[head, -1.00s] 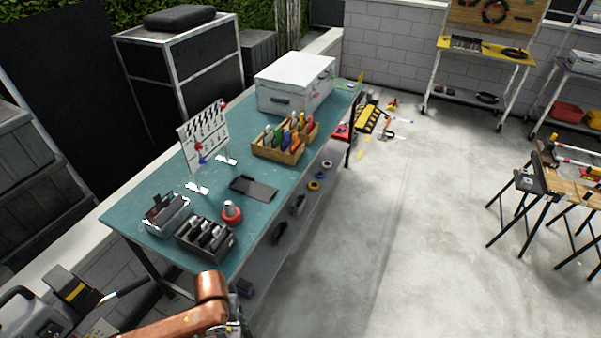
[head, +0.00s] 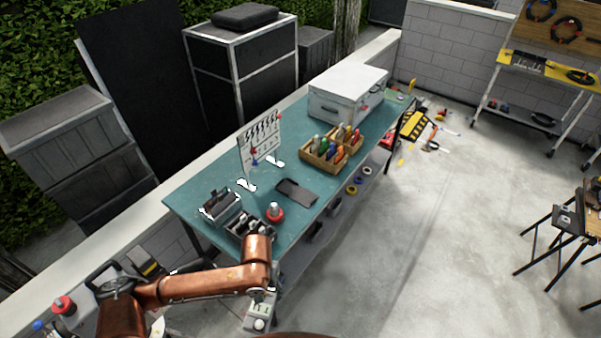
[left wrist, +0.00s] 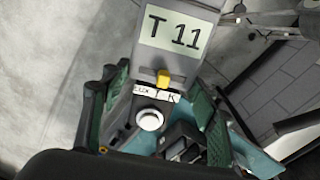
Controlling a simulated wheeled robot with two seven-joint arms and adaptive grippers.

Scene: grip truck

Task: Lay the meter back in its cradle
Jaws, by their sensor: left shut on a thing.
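The meter (head: 259,318) is a pale grey handheld device held in my left gripper (head: 263,296), in front of the table's near end. In the left wrist view the meter (left wrist: 174,62) shows a display reading "T 11", a yellow button and a white round dome. The gripper's fingers (left wrist: 155,112) are shut on its sides. A dark flat tray-like piece (head: 297,191) lies empty on the teal table; it looks like the cradle, though I cannot be sure. My right gripper is not in view.
On the table (head: 330,196) stand a red-and-grey round item (head: 275,212), a black divided box (head: 236,229), a grey holder (head: 220,206), a clapperboard (head: 260,142), a wooden box of coloured tools (head: 322,158) and a white case (head: 347,95). Bare tabletop surrounds the dark tray.

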